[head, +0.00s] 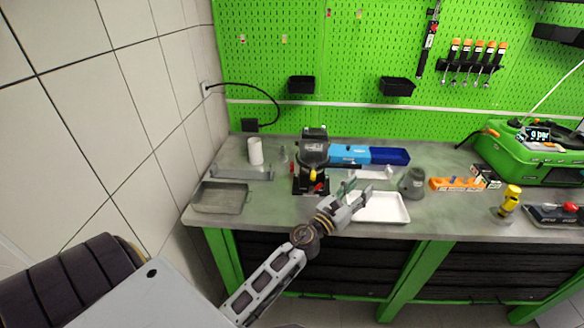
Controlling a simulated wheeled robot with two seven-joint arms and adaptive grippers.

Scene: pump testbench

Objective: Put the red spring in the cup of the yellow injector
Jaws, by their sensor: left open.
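A yellow upright part (511,196), which looks like the yellow injector, stands on the bench at the right; its cup cannot be made out. I cannot identify the red spring for certain at this size. A small red part (320,187) shows low on the black machine, near a small yellow part, and another red part (571,207) sits on a dark device at the far right. My left gripper (360,191) is open and empty, above the back left of the white tray (383,219), apart from the yellow part. My right gripper is out of view.
The black machine (314,150) stands left of my gripper, with blue bins (349,154) behind. A grey cup-like part (412,182) and an orange rack (456,184) lie to the right. A green machine (529,151) fills the back right. The bench front between tray and yellow part is clear.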

